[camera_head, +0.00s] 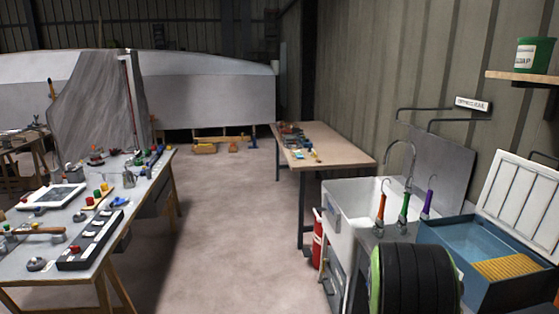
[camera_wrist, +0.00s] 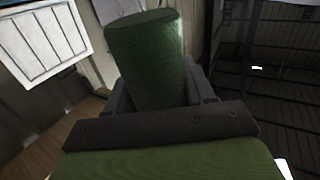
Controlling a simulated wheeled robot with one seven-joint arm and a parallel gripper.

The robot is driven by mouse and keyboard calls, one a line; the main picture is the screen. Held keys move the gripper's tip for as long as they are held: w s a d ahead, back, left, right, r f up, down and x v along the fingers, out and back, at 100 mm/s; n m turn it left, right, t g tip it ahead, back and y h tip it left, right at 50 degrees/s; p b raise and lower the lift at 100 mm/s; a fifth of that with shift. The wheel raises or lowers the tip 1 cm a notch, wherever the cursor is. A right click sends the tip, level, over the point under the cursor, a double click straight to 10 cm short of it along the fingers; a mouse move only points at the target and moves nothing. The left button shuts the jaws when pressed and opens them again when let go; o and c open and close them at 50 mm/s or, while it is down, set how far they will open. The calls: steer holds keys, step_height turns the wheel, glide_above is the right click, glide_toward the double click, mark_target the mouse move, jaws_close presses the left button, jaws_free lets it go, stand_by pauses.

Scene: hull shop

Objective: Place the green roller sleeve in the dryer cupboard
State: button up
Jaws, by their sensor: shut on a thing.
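The green roller sleeve (camera_wrist: 143,62) is a dark green cylinder in the wrist view. My gripper (camera_wrist: 157,84) is shut on it, with one grey finger at each side, and the sleeve sticks out beyond the fingers. A blue open box (camera_head: 478,240) stands at the right in the head view, with a yellow slatted rack (camera_head: 510,268) inside. Its white slatted lid (camera_head: 520,205) stands open and also shows in the wrist view (camera_wrist: 42,40). No label shows that this is the dryer cupboard.
A white sink (camera_head: 345,205) with several coloured-handled tools stands left of the box. A shelf (camera_head: 525,77) with a green pot (camera_head: 535,54) is above right. A cluttered bench (camera_head: 90,215) is at left, a wooden table (camera_head: 330,150) behind. The floor between is clear.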

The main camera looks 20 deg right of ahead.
steer(key=w+a+f+n+t+y, duration=0.1)
steer(key=a+f+n+y, duration=0.1)
steer(key=a, duration=0.8)
steer(key=w+a+f+n+t+y, duration=0.1)
steer(key=a+y, duration=0.4)
steer(key=a, duration=0.5)
steer(key=w+a+f+n+t+y, duration=0.2)
steer(key=w+a+f+n+y, duration=0.1)
steer(key=a, duration=0.7)
steer(key=shift+a+n+y, duration=0.2)
steer(key=shift+n+y, duration=0.3)
steer(key=shift+n, duration=0.1)
